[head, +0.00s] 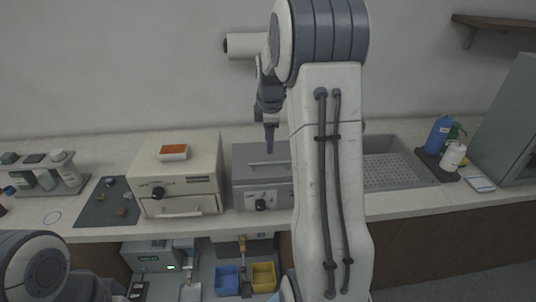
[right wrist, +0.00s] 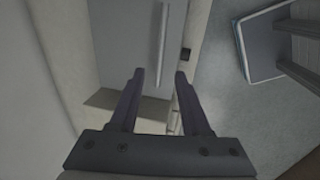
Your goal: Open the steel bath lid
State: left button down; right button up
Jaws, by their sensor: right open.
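The steel bath (head: 262,200) is a grey metal box on the counter, with a dark knob on its front. Its lid (head: 252,154) looks shut and has a pale bar handle (head: 265,163) near the front edge. My right gripper (head: 270,146) points down above the lid. In the right wrist view, my right gripper (right wrist: 159,73) is open and empty, with the lid (right wrist: 122,45) and the bar handle (right wrist: 161,40) beyond its fingertips. The handle looks apart from the fingers. My right arm hides the bath's right side. My left gripper is out of view.
A cream oven-like box (head: 179,195) stands close left of the bath, with an orange-topped tray (head: 173,152) on it. A sink (head: 397,170), bottles (head: 438,134) and a grey panel (head: 510,120) are to the right. Blue (head: 227,281) and yellow bins (head: 263,277) sit below.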

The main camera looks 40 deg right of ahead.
aim_at(268, 162)
jog(key=f, duration=0.2)
jog(key=w+f+p, duration=0.1)
jog(key=f, duration=0.5)
jog(key=shift+w+d, duration=0.15)
jog(key=shift+d, duration=0.2)
jog(key=shift+r, duration=0.1)
jog(key=shift+c, duration=0.4)
grip_shut()
jog(key=shift+p, duration=0.3)
